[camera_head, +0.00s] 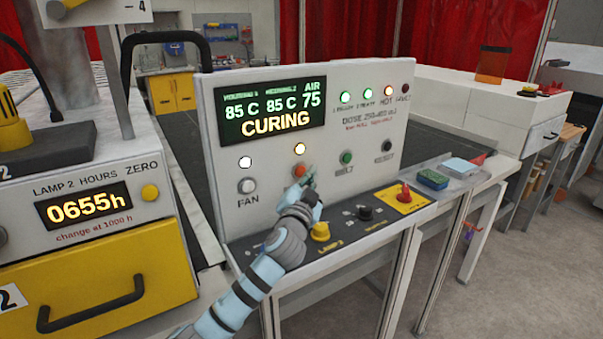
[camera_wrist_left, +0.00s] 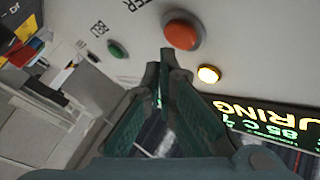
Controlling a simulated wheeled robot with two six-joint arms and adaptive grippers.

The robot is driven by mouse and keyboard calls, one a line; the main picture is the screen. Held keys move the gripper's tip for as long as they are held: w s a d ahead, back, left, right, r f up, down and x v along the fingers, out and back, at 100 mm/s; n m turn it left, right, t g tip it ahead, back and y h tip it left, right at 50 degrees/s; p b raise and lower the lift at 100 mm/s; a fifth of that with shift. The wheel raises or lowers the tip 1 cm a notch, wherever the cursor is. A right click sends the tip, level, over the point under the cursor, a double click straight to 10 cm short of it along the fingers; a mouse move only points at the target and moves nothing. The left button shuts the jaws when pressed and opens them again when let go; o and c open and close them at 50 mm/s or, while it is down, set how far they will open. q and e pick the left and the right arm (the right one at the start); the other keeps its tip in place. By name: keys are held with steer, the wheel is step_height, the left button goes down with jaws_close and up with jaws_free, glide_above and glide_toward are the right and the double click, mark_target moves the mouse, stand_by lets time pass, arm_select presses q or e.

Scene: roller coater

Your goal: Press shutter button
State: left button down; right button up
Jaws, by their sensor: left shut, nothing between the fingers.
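The shutter button is a round orange-red button (camera_head: 299,170) on the upright white panel (camera_head: 220,105). In the left wrist view it is large and unobstructed (camera_wrist_left: 183,30), beside a partly cut-off label ending in "TER". A lit amber lamp (camera_head: 299,148) sits above it in the head view. My left gripper (camera_head: 309,179) is shut and empty, just below and right of the button in the head view. In the left wrist view its fingertips (camera_wrist_left: 165,60) point at the panel beside the button. They look apart from the button; their exact distance from the panel is unclear.
The green belt button (camera_head: 346,158) is right of my gripper. The panel's lower ledge holds a yellow knob (camera_head: 320,231), a black knob (camera_head: 365,212) and a red switch on a yellow plate (camera_head: 404,193). The display (camera_head: 270,110) reads CURING.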

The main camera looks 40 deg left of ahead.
stand_by(0.4)
arm_select(q)
steer(key=shift+w+a, duration=0.1)
steer(key=shift+a, duration=0.3)
steer(key=shift+w+a, duration=0.15)
steer(key=shift+a, duration=0.25)
stand_by(0.6)
steer(key=shift+d, duration=0.15)
steer(key=shift+s+d, duration=0.25)
steer(key=shift+d, duration=0.35)
steer(key=shift+d, duration=0.1)
steer(key=d, duration=0.1)
steer(key=s+d, duration=0.1)
steer(key=d, duration=0.1)
steer(key=d+p, duration=0.1)
steer(key=shift+s+d, duration=0.25)
steer(key=shift+d, duration=0.05)
